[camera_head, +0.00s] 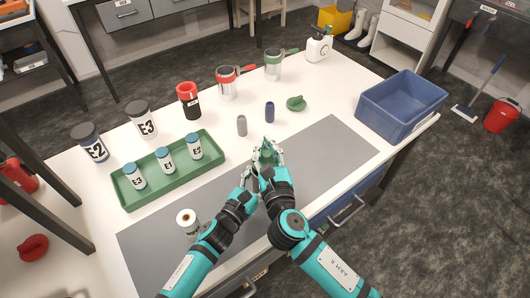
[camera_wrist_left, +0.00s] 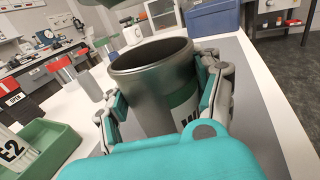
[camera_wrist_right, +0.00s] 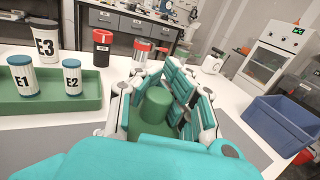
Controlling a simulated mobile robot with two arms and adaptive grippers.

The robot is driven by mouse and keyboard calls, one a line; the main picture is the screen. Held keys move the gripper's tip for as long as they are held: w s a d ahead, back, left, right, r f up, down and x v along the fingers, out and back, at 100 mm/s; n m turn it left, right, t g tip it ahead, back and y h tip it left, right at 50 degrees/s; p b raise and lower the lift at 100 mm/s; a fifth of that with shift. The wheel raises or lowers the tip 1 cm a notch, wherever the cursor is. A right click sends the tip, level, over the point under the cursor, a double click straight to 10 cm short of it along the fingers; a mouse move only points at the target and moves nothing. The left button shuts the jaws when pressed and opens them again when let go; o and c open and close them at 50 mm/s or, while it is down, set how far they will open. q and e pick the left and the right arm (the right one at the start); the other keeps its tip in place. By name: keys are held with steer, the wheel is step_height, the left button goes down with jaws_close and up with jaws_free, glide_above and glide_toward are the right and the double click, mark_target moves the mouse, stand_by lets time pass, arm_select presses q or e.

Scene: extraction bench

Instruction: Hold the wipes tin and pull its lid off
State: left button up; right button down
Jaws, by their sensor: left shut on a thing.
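The wipes tin (camera_wrist_left: 150,62) is a dark metallic cylinder with a green band and a partly hidden label. In the left wrist view its mouth is open and it stands between my left fingers. My left gripper (camera_head: 250,180) is shut on it above the grey mat. The green lid (camera_wrist_right: 155,105) with a round knob is between the fingers of my right gripper (camera_head: 267,156), just above and apart from the tin. In the head view the grippers hide most of the tin. Only the lid's edge shows at the top of the left wrist view.
A green tray (camera_head: 190,182) holds several small labelled bottles at left. Larger canisters and two mugs stand behind it. Another green lid (camera_head: 296,103) lies beyond my grippers. A blue bin (camera_head: 400,104) stands at right.

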stand_by(0.3)
arm_select(q)
steer(key=o, duration=1.8)
